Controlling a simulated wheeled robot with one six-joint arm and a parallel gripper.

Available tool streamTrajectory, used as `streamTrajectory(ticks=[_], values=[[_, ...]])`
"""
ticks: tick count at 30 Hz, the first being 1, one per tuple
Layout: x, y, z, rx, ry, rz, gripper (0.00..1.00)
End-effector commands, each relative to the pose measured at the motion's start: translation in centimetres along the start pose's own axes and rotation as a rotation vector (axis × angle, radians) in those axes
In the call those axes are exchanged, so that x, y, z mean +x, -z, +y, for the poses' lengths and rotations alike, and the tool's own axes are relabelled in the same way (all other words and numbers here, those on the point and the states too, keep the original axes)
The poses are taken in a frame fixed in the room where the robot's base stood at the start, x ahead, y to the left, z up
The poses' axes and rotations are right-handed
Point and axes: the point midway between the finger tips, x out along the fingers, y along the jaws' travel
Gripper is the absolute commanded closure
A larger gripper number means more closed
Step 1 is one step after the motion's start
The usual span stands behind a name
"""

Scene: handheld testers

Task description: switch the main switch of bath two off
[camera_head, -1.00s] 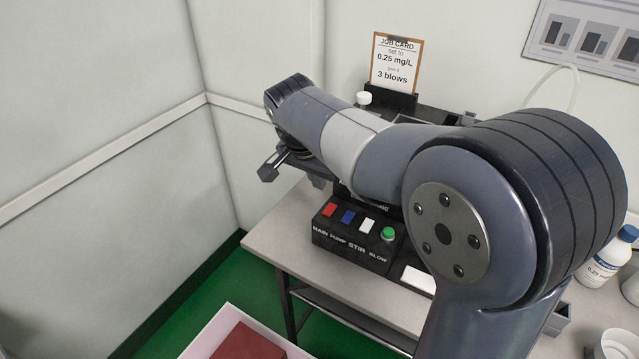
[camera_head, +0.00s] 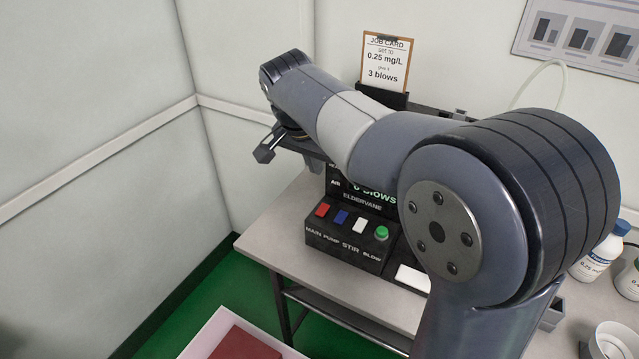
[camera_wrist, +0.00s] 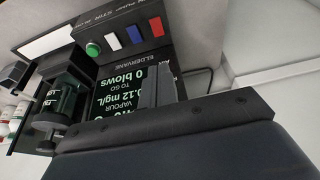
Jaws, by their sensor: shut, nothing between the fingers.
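The black control box marked ELDERVANE (camera_head: 345,252) stands on the table, with a row of switches labelled MAIN, PUMP, STIR and BLOW. The red main switch (camera_head: 322,210) is at the row's left end; it shows also in the wrist view (camera_wrist: 156,27). Its on or off position is too small to tell. No "bath two" label is readable. The lit display (camera_wrist: 122,88), upside down in the wrist view, reads 0.12 mg/L and 0 blows. My gripper (camera_wrist: 158,72) is shut and empty, in front of part of the display.
Blue (camera_head: 341,216) and white (camera_head: 360,225) switches and a green button (camera_head: 381,233) sit beside the red one. A job card (camera_head: 386,62) stands behind. A bottle (camera_head: 600,252) is at right, and a white bin (camera_head: 205,342) is below the table's front left.

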Motion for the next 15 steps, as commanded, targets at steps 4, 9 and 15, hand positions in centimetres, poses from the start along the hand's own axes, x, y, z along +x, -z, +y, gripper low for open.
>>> streamTrajectory(ticks=[4,9,15], values=[[2.5,-0.1,0.1,0.001,-0.006,-0.004,1.00],[6.3,-0.1,0.1,0.000,-0.005,-0.004,1.00],[10.2,-0.2,0.1,-0.001,-0.004,-0.003,1.00]])
